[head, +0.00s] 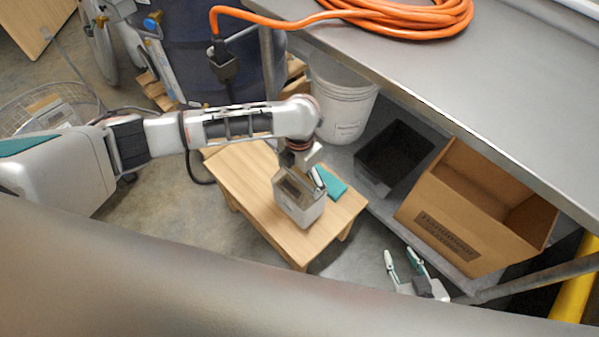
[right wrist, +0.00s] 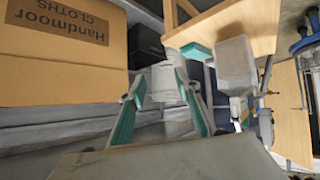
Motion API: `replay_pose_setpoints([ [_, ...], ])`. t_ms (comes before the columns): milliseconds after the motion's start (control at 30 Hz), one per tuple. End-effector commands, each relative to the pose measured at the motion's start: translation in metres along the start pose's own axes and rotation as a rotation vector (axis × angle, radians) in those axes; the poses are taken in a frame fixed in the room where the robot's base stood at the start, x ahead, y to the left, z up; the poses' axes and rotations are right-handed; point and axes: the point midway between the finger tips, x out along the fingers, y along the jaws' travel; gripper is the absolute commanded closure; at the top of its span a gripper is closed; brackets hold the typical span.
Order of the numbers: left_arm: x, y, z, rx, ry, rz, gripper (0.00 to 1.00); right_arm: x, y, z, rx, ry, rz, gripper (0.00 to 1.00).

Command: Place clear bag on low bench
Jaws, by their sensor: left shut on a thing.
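The clear bag (head: 299,204) is boxy, greyish and see-through, with a brownish inside. It is upright over the low wooden bench (head: 245,178) in the head view. My left gripper (head: 310,172) is shut on its upper edge. I cannot tell whether the bag's base touches the bench top. The bench also shows in the right wrist view (right wrist: 225,28). My right gripper (head: 407,264) is open and empty, low to the right of the bench. Its two spread fingers show in the right wrist view (right wrist: 160,105).
A flat teal item (head: 334,183) lies on the bench beside the bag. A white bucket (head: 340,105), a black bin (head: 395,155) and a cardboard box (head: 440,215) stand under the steel table (head: 480,65). An orange cable (head: 400,20) lies coiled on that table. The bench's left part is bare.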

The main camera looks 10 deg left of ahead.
Motion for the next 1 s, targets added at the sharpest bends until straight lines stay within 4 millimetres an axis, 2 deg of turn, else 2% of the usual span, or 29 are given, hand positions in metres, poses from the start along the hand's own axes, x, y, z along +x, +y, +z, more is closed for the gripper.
replay_pose_setpoints([
  [300,0.036,-0.001,0.001,-0.001,-0.001,-0.002,0.64,0.005,0.002,0.007,-0.010,-0.004,0.005,0.67],
  [700,0.039,0.000,0.001,0.000,-0.003,-0.001,0.64,0.006,0.004,0.003,-0.012,0.005,0.009,0.67],
  [733,0.042,0.000,-0.001,0.000,0.001,0.000,0.06,0.006,0.004,0.003,-0.012,0.005,0.010,0.67],
  [767,0.041,0.000,-0.001,0.000,0.001,0.000,0.00,0.006,0.004,0.002,-0.012,0.005,0.010,0.67],
  [1000,0.041,0.000,-0.001,0.000,0.001,0.000,0.00,0.006,0.004,0.002,-0.012,0.007,0.009,0.67],
])
